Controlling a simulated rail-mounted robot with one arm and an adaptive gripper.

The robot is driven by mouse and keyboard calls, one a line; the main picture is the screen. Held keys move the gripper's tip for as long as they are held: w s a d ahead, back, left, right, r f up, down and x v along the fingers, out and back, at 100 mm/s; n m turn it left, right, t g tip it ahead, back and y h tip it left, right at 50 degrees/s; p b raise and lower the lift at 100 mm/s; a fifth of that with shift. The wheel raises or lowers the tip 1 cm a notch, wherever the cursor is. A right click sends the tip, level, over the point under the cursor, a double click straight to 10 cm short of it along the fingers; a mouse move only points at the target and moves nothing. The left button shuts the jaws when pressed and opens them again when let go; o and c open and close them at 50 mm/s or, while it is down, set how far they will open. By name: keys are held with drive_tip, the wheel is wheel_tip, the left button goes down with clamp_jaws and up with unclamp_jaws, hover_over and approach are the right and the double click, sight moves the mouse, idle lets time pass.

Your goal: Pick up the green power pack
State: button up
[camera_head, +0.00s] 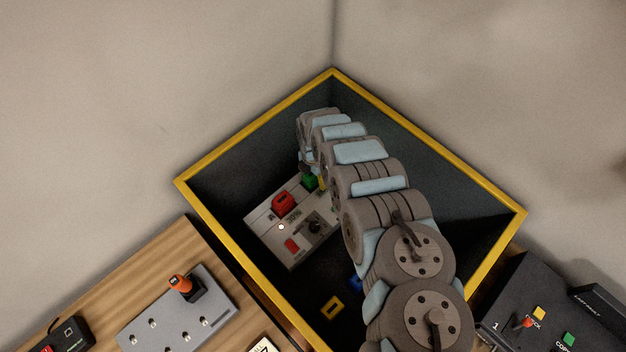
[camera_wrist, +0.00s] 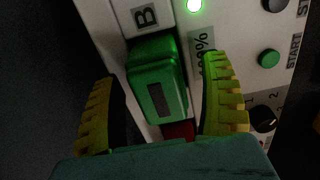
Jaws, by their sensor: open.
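The green power pack (camera_wrist: 158,85) sits in a slot marked B on a light panel in the wrist view, between my two yellow fingers. My gripper (camera_wrist: 165,100) is open, with one finger on each side of the pack; a gap shows on the left, and the right finger is close to it. In the head view the green pack (camera_head: 310,182) shows small beside a red block (camera_head: 283,203) on the panel. My arm hides part of the panel and most of my gripper there.
The light panel (camera_head: 262,221) lies inside a deep dark bin with a yellow rim (camera_head: 254,124). Its walls stand close around my arm. A yellow frame-shaped piece (camera_head: 331,307) and a blue piece (camera_head: 355,284) lie on the bin floor. A grey switch box (camera_head: 150,330) stands outside, left.

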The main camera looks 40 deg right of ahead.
drive_tip(key=c, duration=1.3)
drive_tip(key=shift+c, duration=0.2)
drive_tip(key=shift+r, duration=0.15)
